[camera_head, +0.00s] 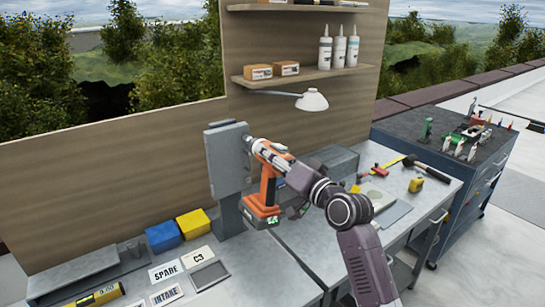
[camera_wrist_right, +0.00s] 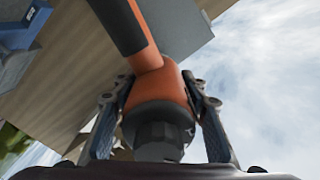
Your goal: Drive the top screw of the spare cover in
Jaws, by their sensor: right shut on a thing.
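An upright grey panel (camera_head: 226,158), likely the spare cover, stands on a post at the back of the bench. My right gripper (camera_wrist_right: 156,92) is shut on an orange and black power drill, which also shows in the head view (camera_head: 268,185). The drill's nose points left at the panel's upper right part and looks close to it. I cannot tell whether the bit touches the panel. The top screw is too small or hidden to see. In the wrist view the two fingers lie on either side of the drill's orange body (camera_wrist_right: 172,82). My left gripper is not in view.
Blue (camera_head: 163,236) and yellow (camera_head: 193,223) boxes and a SPARE label (camera_head: 167,270) lie on the bench left of the post. A lamp (camera_head: 311,100) hangs behind the drill. A hammer (camera_head: 426,168) and a dark tool cart (camera_head: 470,165) are at right.

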